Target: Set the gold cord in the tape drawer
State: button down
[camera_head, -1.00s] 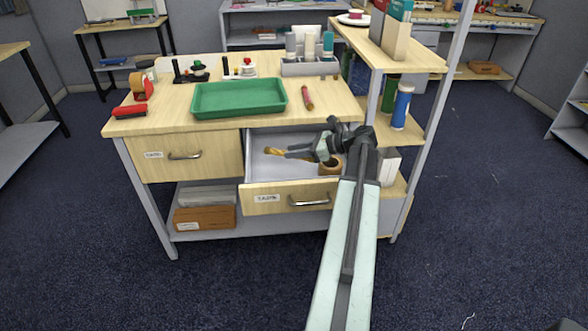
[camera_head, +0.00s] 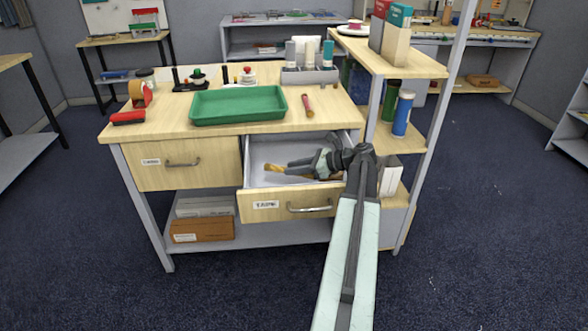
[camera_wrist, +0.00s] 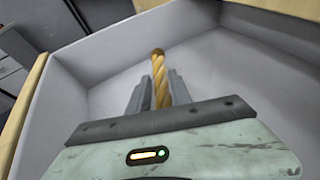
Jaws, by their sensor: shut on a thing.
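The gold cord (camera_wrist: 161,82) is a short twisted golden length. In the wrist view it lies between the two grey fingers of my gripper (camera_wrist: 161,90), which are shut on it. In the head view the cord (camera_head: 275,168) shows its end past the fingertips of my gripper (camera_head: 290,166). Both are inside the open tape drawer (camera_head: 247,206), the right-hand drawer, low over its grey floor. I cannot tell whether the cord touches the floor. The drawer's walls (camera_wrist: 95,55) surround the gripper in the wrist view.
The left drawer (camera_head: 185,165) is closed. Above, the tabletop holds a green tray (camera_head: 238,105), a red-handled tool (camera_head: 308,106) and a tape dispenser (camera_head: 140,95). A side shelf with a blue bottle (camera_head: 402,114) stands just right of my arm.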

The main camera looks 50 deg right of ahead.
jog(key=c, duration=1.2)
grip_release()
jog(key=shift+f, duration=0.25)
jog(key=shift+o, duration=0.2)
jog(key=shift+r, duration=0.2)
jog(key=p+v, duration=0.2)
jog(key=v, duration=0.1)
jog(key=p+v, duration=0.2)
jog(key=v, duration=0.2)
jog(key=r+p+v, duration=0.1)
jog(key=v, duration=0.3)
jog(key=shift+w+d+r+p, duration=0.1)
jog(key=shift+r+p, duration=0.05)
jog(key=shift+p, duration=0.25)
jog(key=shift+s+d, duration=0.2)
jog(key=shift+s, duration=0.25)
